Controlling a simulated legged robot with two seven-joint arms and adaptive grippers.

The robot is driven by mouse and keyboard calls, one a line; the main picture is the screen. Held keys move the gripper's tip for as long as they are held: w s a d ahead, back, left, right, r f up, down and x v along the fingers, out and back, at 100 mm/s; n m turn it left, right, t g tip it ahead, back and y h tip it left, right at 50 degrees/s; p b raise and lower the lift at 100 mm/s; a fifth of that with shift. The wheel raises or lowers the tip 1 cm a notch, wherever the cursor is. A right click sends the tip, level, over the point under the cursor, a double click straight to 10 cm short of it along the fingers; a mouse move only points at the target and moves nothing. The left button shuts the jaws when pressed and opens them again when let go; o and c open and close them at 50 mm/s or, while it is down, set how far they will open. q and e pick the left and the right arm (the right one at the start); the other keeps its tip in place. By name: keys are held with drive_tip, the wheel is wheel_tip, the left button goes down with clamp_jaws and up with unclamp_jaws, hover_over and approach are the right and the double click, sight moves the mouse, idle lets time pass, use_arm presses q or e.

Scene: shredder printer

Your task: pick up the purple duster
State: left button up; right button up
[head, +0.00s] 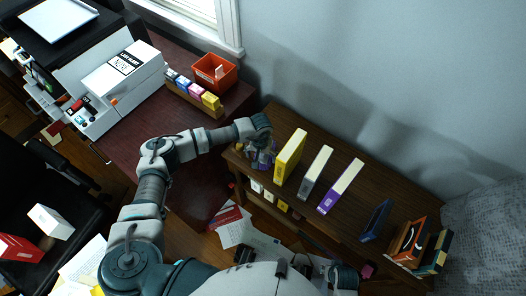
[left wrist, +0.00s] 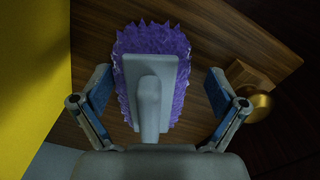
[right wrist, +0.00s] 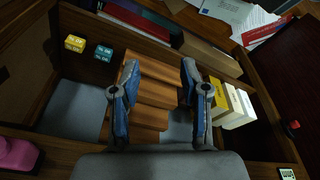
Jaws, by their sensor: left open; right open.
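The purple duster (left wrist: 180,60) lies on the wooden shelf top, with fluffy purple bristles around a grey back and handle (left wrist: 150,100). In the left wrist view my left gripper (left wrist: 155,90) is open, with one finger on each side of the duster and gaps between. In the head view the duster (head: 262,158) is partly hidden under my left gripper (head: 262,146) at the left end of the shelf. My right gripper (right wrist: 155,75) is open and empty in the right wrist view, above a lower shelf with wooden slats.
A yellow binder (head: 290,157) stands close beside the duster, and its yellow side (left wrist: 35,60) fills the left of the left wrist view. A grey binder (head: 316,172) and a purple binder (head: 341,186) stand further right. A round brass knob (left wrist: 258,106) is near the left gripper's right finger.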

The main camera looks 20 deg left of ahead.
use_arm(q)
drive_tip(key=shift+d+r, duration=0.1)
drive_tip(key=shift+d, duration=0.3)
drive_tip(key=shift+c, duration=0.3)
drive_tip(key=shift+d+r, duration=0.1)
drive_tip(key=shift+d, duration=0.2)
drive_tip(key=c, duration=1.3)
drive_tip(key=shift+a, duration=0.35)
drive_tip(key=shift+a+r, duration=0.1)
drive_tip(key=shift+r, duration=0.05)
drive_tip(key=r, duration=0.9)
drive_tip(key=shift+d+p, duration=0.3)
drive_tip(key=shift+p, duration=0.1)
drive_tip(key=shift+s+r, duration=0.1)
drive_tip(key=shift+r, duration=0.4)
drive_tip(key=s+a+r+p, duration=0.4)
drive_tip(key=s+r, duration=0.2)
drive_tip(key=r, duration=0.3)
drive_tip(key=shift+s+m, duration=0.15)
drive_tip(key=shift+m, duration=0.15)
use_arm(e)
drive_tip(key=s+d+f, duration=0.1)
drive_tip(key=s+f, duration=0.3)
drive_tip(key=f, duration=0.8)
drive_tip(key=shift+s+d+f+g, duration=0.2)
drive_tip(key=shift+s+g, duration=0.1)
drive_tip(key=shift+s, duration=0.1)
